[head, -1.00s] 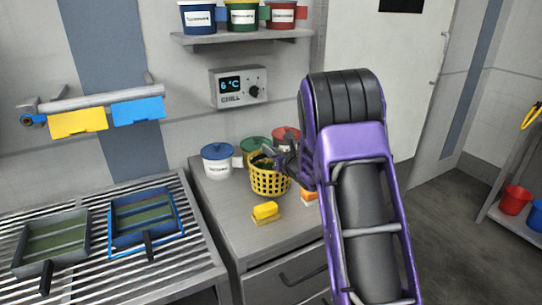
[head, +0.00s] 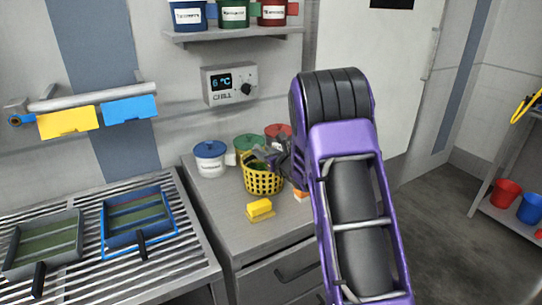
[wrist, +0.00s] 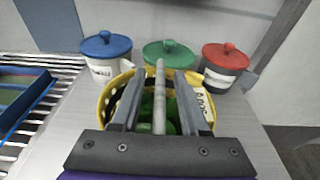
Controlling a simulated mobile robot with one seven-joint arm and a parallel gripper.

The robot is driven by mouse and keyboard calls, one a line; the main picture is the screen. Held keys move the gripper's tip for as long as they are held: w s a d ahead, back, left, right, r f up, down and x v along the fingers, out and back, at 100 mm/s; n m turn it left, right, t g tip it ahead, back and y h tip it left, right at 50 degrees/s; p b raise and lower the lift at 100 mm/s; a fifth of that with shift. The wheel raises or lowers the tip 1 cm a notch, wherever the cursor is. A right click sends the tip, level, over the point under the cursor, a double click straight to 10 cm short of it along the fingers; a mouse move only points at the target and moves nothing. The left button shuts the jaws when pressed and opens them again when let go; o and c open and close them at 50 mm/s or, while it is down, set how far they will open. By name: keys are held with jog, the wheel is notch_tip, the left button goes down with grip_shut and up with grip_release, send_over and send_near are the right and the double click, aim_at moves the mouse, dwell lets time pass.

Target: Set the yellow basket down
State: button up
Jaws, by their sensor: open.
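The yellow basket (head: 263,181) stands upright on the grey counter (head: 222,205), with green leaves inside. In the wrist view the basket (wrist: 107,98) lies directly under and ahead of my gripper. My gripper (head: 272,160) is at the basket's top, and in the wrist view its fingers (wrist: 158,105) are apart. A grey bar, apparently the basket's handle (wrist: 159,88), runs between the fingers. Whether the fingers touch the bar cannot be told. My arm hides part of the counter to the right.
Lidded pots with blue (head: 210,158), green (wrist: 168,54) and red (wrist: 226,56) lids stand close behind the basket. A yellow block (head: 260,209) lies in front of it. A slatted rack with trays (head: 137,218) is at left. The counter's front left is clear.

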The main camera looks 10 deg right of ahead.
jog(key=v, duration=1.2)
jog(key=shift+b, duration=0.4)
jog(key=shift+f, duration=0.1)
